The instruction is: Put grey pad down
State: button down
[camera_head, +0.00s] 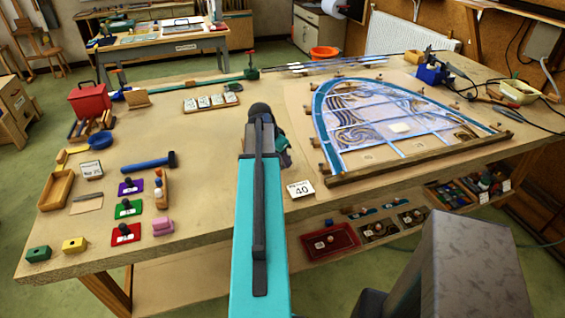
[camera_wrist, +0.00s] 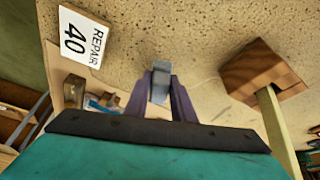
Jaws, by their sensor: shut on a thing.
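In the wrist view, my gripper (camera_wrist: 161,92) has two purple fingers closed on a small grey pad (camera_wrist: 161,78). The pad sticks out past the fingertips over the speckled tan workbench. I cannot tell whether it touches the surface. The workbench top (camera_head: 215,180) is bare to the left of the arm.
A "REPAIR 40" card (camera_wrist: 82,38) lies left of the pad; it also shows right of the arm (camera_head: 300,189). The leaded panel (camera_head: 395,128) lies beyond. Coloured blocks and a blue hammer (camera_head: 148,162) lie left.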

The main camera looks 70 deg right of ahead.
jog(key=shift+f+p, duration=0.35)
jog(key=shift+f, duration=0.65)
jog(key=shift+f, duration=0.15)
jog(key=c, duration=1.5)
grip_release()
jog(key=shift+r, duration=0.3)
jog(key=shift+b+v, duration=1.55)
jog(key=shift+v, duration=4.35)
